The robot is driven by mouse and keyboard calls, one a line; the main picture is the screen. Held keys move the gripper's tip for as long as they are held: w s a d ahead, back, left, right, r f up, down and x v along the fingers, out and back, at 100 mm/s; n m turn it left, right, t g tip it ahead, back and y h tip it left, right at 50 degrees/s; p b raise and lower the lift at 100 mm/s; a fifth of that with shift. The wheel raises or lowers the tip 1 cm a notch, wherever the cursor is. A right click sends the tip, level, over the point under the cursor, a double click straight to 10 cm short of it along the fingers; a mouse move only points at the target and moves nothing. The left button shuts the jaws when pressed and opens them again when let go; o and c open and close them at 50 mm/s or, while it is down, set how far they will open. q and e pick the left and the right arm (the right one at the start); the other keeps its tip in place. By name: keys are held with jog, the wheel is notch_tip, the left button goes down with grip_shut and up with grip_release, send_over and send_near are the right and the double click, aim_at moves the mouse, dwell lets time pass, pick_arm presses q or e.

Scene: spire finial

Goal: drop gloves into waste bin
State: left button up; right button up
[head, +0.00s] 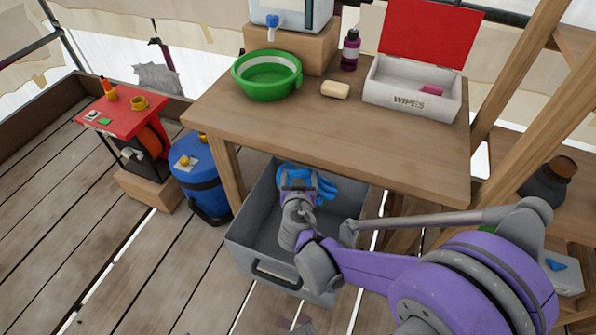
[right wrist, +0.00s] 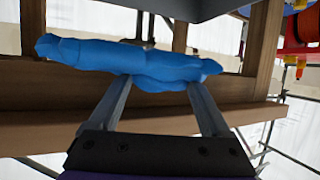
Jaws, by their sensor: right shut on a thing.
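The blue gloves (head: 322,187) are held in my right gripper (head: 298,184), over the open grey waste bin (head: 262,212) under the front of the table. In the right wrist view the gloves (right wrist: 110,57) lie across the fingertips of my right gripper (right wrist: 160,84), which is shut on them. The gloves hang clear of the bin floor, but their exact height above the rim is hard to tell. My right arm covers part of the bin's right side. My left gripper does not show.
The wooden table (head: 330,128) overhangs the back of the bin and carries a green basin (head: 266,75), soap (head: 335,90) and a white wipes box (head: 412,92) with a red lid. A blue drum (head: 198,177) stands left of the bin. Plank floor lies free at front left.

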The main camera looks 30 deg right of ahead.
jog(key=shift+s+a+f+b, duration=0.15)
jog(key=shift+f+b, duration=0.35)
jog(key=shift+f, duration=0.25)
notch_tip(320, 180, down, 4)
jog(key=b, duration=0.3)
jog(key=o, duration=1.2)
jog(key=shift+c, duration=0.2)
jog(key=p+v, duration=0.2)
jog(key=v, duration=0.8)
jog(key=shift+s+a+p, duration=0.2)
jog(key=shift+s+p, duration=0.1)
jog(key=shift+p, duration=0.1)
